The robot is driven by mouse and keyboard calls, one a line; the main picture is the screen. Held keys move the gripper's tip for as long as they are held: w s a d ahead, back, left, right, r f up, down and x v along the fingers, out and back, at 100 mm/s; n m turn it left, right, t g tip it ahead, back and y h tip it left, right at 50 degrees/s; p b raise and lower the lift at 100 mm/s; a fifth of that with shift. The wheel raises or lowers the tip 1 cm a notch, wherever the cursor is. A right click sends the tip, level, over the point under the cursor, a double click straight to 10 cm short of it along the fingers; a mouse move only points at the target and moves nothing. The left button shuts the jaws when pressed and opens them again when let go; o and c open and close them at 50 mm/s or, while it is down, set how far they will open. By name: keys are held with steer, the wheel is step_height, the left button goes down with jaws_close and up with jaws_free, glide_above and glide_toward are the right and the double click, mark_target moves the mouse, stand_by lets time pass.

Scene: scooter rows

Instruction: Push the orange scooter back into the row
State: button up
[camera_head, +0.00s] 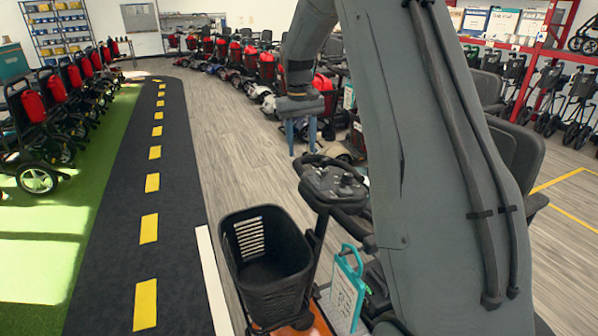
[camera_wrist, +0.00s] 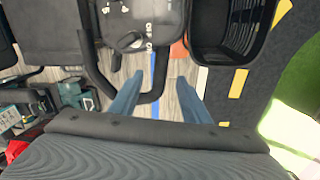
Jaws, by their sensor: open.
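The orange scooter stands at the front of the head view, with a little orange bodywork (camera_head: 298,330) below its black basket (camera_head: 268,262). Its black tiller and handlebar (camera_head: 335,183) rise behind the basket. My arm hides much of the seat and body. My gripper (camera_head: 302,150) points down just beyond the handlebar, its blue fingers apart and empty. In the wrist view the gripper (camera_wrist: 160,78) is open over a black handlebar loop (camera_wrist: 98,75). The basket also shows there (camera_wrist: 232,35), at upper right. I cannot tell whether the fingers touch the loop.
A row of scooters with red parts (camera_head: 240,60) curves away at the back. Red wheelchairs (camera_head: 60,90) line the green floor at left. A dark lane with yellow dashes (camera_head: 150,170) and a white line (camera_head: 212,280) run left of the scooter. Red shelving (camera_head: 540,50) stands at right.

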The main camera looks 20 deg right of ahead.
mark_target(302, 168)
steer(key=shift+w+f, duration=0.2)
steer(key=shift+f, duration=0.45)
steer(key=shift+d+f+p, duration=0.15)
steer(key=shift+f+p, duration=0.55)
steer(key=shift+f, duration=2.85)
jaws_close()
